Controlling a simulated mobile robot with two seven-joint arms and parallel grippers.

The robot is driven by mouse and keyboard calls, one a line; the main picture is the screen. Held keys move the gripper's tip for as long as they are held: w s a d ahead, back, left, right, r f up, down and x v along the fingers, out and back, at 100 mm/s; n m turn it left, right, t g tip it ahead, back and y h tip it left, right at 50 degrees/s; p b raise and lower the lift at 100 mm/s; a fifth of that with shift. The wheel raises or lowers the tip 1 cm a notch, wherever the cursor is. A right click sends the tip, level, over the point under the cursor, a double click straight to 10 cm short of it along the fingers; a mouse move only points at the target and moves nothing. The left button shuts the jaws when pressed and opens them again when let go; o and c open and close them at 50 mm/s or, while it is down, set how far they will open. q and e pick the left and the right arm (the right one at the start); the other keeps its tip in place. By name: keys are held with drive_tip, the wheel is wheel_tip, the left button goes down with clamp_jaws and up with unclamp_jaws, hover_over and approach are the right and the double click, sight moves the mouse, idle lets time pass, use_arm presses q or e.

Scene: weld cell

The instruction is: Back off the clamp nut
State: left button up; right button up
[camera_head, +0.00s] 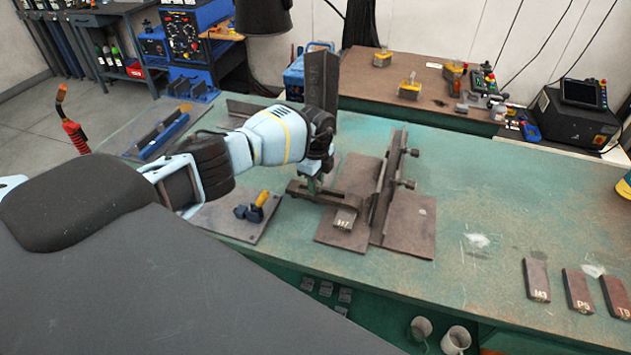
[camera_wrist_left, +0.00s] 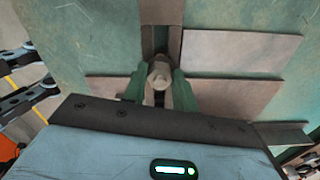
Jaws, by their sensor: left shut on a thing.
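My left gripper (camera_head: 314,187) reaches down onto the clamp at the middle of the green bench. In the left wrist view its two greenish fingers (camera_wrist_left: 159,88) are shut on the clamp nut (camera_wrist_left: 160,73), a pale round-topped piece between them. In the head view the nut is mostly hidden by the gripper. The dark clamp bar (camera_head: 343,200) runs right from under the gripper, over rust-brown plates (camera_head: 405,232). My right gripper is in neither view.
An upright plate with bolts (camera_head: 386,180) stands just right of the clamp. A yellow-handled tool (camera_head: 260,201) lies to its left. Labelled blocks, including M3 (camera_head: 536,280), lie at the front right. The bench (camera_head: 470,195) is mostly clear on the right.

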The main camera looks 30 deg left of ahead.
use_arm(q)
drive_tip(key=shift+w+r+n, duration=0.1)
drive_tip(key=shift+r+n, duration=0.1)
drive_tip(key=shift+n, duration=1.4)
drive_tip(key=o, duration=0.9)
drive_tip(key=shift+o, duration=0.4)
drive_tip(key=shift+f, duration=0.1)
drive_tip(key=shift+r, duration=3.9)
